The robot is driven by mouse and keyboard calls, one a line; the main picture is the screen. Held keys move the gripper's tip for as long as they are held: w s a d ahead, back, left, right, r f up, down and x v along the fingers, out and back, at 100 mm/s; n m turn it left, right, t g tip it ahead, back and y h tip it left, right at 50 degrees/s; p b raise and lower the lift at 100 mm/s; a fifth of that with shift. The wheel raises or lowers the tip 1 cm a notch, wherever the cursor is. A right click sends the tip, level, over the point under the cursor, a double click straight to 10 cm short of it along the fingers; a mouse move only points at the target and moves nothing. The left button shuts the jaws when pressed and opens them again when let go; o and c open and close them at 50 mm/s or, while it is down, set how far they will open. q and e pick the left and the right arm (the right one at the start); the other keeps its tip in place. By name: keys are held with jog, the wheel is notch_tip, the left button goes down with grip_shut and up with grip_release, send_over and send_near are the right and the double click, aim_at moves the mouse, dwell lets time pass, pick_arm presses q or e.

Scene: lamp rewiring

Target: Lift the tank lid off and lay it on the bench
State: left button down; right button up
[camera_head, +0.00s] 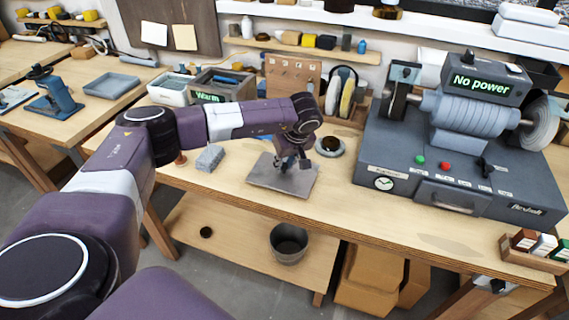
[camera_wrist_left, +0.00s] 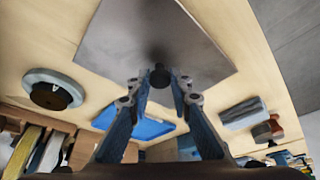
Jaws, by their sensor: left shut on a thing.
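The tank lid (camera_head: 270,180) is a flat grey square plate with a dark knob (camera_wrist_left: 160,76). It is over the bench's front part, clear of the tank; I cannot tell whether it touches the bench top. My left gripper (camera_head: 292,166) is above the lid, shut on its knob; the wrist view shows the two fingertips on either side of the knob. The tank (camera_head: 198,93) is a grey box marked "Warm", open at the top with blue inside, at the back left of the bench. My right gripper is not in view.
A grey block (camera_head: 209,158) lies left of the lid, and a round dish (camera_head: 330,147) stands behind it to the right. The machine marked "No power" (camera_head: 450,150) fills the right of the bench (camera_head: 400,222). Bare bench lies between lid and machine.

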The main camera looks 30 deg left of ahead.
pick_arm(q)
jog(key=shift+f, duration=0.2)
jog(key=c, duration=1.7)
grip_release()
jog(key=shift+v, duration=5.95)
